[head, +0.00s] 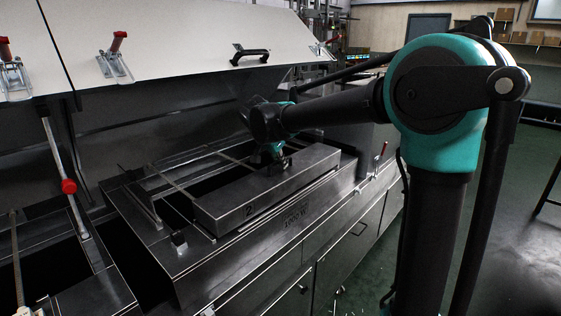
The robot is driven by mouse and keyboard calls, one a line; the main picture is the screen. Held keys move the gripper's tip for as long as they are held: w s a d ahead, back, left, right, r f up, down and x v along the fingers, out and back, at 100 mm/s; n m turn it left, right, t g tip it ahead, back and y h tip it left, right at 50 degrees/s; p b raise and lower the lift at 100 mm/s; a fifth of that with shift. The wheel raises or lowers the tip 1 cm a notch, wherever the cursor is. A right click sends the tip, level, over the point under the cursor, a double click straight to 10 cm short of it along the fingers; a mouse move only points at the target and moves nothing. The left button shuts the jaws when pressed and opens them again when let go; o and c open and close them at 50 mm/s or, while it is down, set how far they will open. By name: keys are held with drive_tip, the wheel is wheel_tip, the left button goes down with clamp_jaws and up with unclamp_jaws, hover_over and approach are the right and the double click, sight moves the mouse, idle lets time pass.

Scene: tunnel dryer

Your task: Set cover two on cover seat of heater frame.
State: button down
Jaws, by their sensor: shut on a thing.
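Cover two (225,209) is a long dark grey metal box-like cover with a "2" on its near end. It lies lengthwise along the front side of the heater frame (160,252), a dark metal frame with an open top. My gripper (277,167) is over the far half of the cover and shut on it from above, with the fingertips partly hidden by my wrist. The cover looks roughly level, at or just above the frame's top. I cannot tell whether it touches the frame. The cover seat (150,207) may be the railed opening behind it, partly hidden.
A raised white hood (190,35) with a black handle (250,56) and red-handled latches hangs over the back. Cabinet doors (350,245) are below the frame. Green floor (375,270) is open at right.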

drive_tip(key=shift+f, duration=0.9)
drive_tip(key=c, duration=1.5)
unclamp_jaws()
drive_tip(key=shift+c, duration=0.2)
drive_tip(key=v, duration=1.2)
